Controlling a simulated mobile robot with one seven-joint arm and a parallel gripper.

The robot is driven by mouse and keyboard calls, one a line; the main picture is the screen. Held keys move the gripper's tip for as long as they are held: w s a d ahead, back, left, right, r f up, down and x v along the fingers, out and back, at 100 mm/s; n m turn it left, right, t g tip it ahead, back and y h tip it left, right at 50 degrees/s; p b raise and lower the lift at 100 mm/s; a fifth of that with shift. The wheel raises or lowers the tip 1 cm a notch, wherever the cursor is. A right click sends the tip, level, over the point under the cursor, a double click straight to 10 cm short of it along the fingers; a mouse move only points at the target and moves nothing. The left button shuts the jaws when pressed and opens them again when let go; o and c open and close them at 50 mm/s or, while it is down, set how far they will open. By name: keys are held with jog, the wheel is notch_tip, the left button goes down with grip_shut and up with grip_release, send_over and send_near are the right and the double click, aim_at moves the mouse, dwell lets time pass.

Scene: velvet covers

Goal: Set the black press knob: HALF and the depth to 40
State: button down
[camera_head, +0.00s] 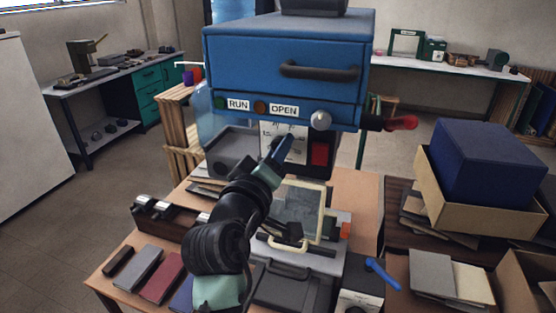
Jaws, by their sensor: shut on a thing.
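The blue press (290,55) stands at the back of the table, with labels reading RUN and OPEN on its front. Below them is a white dial plate (270,153) with small marks that I cannot read. My gripper (284,147) reaches up to this plate and is shut at the black press knob, which the fingers and wrist mostly hide. The knob's setting cannot be told. A small box with a white label (360,301) and a blue lever (381,272) stands at the front right. I cannot make out a depth reading.
A red block (320,153) and a silver ball knob (322,119) sit close right of my gripper. A cream-framed plate (318,213) lies below. Coloured covers (161,278) lie front left. A cardboard box (480,205) with a dark blue block stands right.

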jog(key=shift+m+b, duration=0.35)
jog(key=shift+m, duration=0.25)
jog(key=shift+c, duration=2.2)
grip_release()
jog(key=b+v, duration=0.2)
jog(key=v, duration=1.1)
